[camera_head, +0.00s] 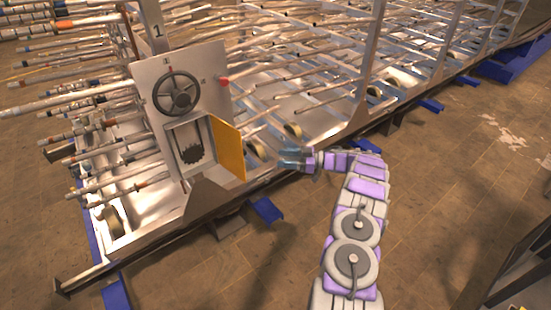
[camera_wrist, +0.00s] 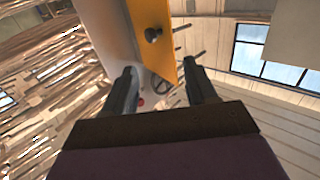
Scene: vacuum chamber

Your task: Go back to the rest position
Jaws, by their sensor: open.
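My gripper (camera_head: 297,159) is at the end of my purple and grey arm, to the right of the open yellow door (camera_head: 228,148) of a grey panel (camera_head: 146,82). In the wrist view my gripper (camera_wrist: 160,88) has its two dark fingers spread apart with nothing between them. The yellow door (camera_wrist: 150,30) with a dark knob (camera_wrist: 153,34) shows just beyond the fingers there. I cannot tell the exact gap between fingers and door. My arm reaches forward and bends left over the floor beside the metal frame.
The panel carries a dark handwheel (camera_head: 177,93), a red knob (camera_head: 224,82) and an open compartment (camera_head: 190,146). A long metal frame (camera_head: 362,118) with many rods stands behind it on blue feet (camera_head: 267,210). Brown floor (camera_head: 450,190) at right is largely clear. A dark structure (camera_head: 525,262) stands lower right.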

